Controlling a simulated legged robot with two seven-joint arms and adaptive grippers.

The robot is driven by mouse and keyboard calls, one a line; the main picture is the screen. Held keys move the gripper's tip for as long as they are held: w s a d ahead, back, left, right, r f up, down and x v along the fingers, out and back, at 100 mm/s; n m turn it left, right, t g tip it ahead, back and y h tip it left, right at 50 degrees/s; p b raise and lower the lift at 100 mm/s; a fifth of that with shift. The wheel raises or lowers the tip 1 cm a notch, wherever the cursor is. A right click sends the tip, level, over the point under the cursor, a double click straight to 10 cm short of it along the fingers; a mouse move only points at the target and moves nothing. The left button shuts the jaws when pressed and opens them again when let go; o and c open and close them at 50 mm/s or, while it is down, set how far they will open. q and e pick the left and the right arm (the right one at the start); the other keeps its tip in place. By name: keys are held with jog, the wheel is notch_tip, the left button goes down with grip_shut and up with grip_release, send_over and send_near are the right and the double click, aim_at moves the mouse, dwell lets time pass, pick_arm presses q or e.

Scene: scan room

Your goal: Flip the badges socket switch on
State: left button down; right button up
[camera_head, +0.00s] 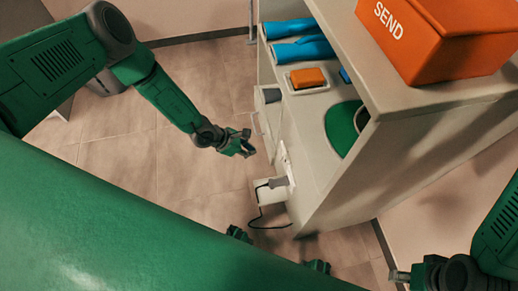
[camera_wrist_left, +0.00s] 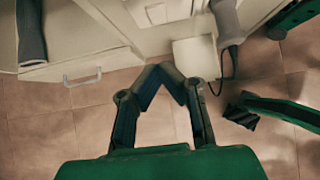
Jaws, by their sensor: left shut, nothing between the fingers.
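A white socket panel (camera_wrist_left: 163,12) is on the side of the pale cabinet (camera_head: 335,185), at the top edge of the left wrist view. In the head view the socket (camera_head: 286,158) is seen nearly edge-on; its switch position and any label cannot be read. A grey plug (camera_head: 278,182) with a black cable sits beside it; the plug also shows in the left wrist view (camera_wrist_left: 226,20). My left gripper (camera_head: 246,146) is shut and empty, left of the socket and apart from it; its fingertips (camera_wrist_left: 163,72) point towards the panel. My right gripper (camera_head: 402,276) is at the bottom right, partly cut off.
A white box (camera_head: 270,193) stands out below the plug, with the cable (camera_head: 262,218) hanging. A drawer handle (camera_wrist_left: 82,78) shows left of my fingers. Blue rolls (camera_head: 298,40), an orange sponge (camera_head: 307,78) and an orange SEND box (camera_head: 445,35) are on the cabinet. Tiled floor lies open at left.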

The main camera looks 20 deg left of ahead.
aim_at(281, 156)
pick_arm(q)
jog(key=shift+s+a+r+b, duration=0.1)
jog(key=shift+s+a+b, duration=0.25)
jog(key=shift+s+a, duration=0.1)
dwell(0.6)
jog(key=w+d+r+b+x, duration=0.1)
jog(key=b+x, duration=0.6)
jog(key=x, duration=0.6)
jog(key=shift+d+r+b, duration=0.2)
jog(key=shift+r+b, duration=0.1)
jog(key=shift+b, duration=0.05)
